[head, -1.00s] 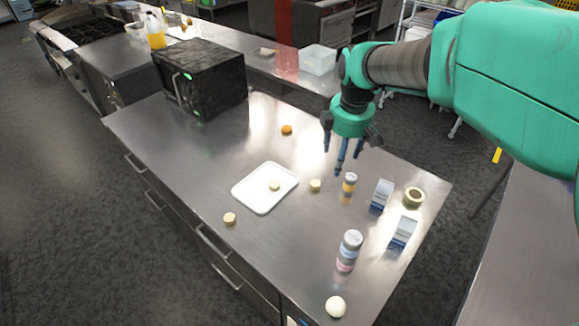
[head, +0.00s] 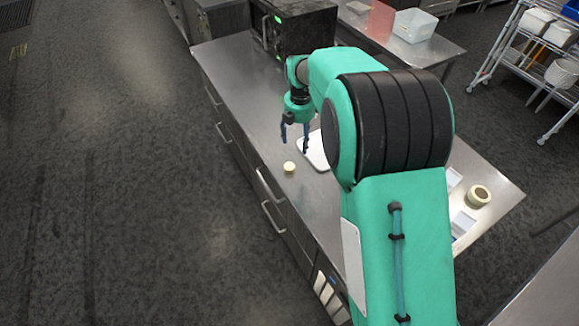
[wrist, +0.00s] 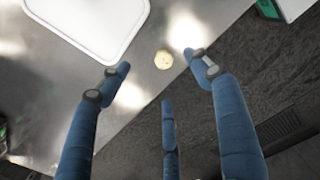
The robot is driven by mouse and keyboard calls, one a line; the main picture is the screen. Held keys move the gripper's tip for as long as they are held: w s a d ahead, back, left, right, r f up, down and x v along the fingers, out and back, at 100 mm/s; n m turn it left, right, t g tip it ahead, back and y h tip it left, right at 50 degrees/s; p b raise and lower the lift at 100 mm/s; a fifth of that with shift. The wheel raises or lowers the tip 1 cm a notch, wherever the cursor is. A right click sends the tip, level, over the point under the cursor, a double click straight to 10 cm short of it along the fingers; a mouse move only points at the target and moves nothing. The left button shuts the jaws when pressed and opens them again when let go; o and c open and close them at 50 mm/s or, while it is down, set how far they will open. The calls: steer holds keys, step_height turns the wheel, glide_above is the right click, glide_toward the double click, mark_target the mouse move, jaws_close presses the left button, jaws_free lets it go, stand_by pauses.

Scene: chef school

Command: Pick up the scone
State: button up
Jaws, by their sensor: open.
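A small pale round scone (head: 289,166) sits on the steel counter near its front edge, left of the white tray. My arm hides much of the counter to the right.
The white tray (wrist: 80,55) lies close to the scone, partly hidden by my arm in the head view. A black microwave (head: 297,30) stands at the back. A tape-like roll (head: 478,196) is at the right. The counter between microwave and scone looks clear.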

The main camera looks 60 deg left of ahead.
mark_target(289, 164)
steer(key=shift+n, duration=0.6)
steer(key=s+a+f, duration=0.2)
steer(key=shift+s+f, duration=0.2)
steer(key=shift+s, duration=0.1)
steer(key=shift+f, duration=0.1)
steer(key=shift+f, duration=4.2)
steer(key=shift+f, duration=2.6)
steer(key=c, duration=1.3)
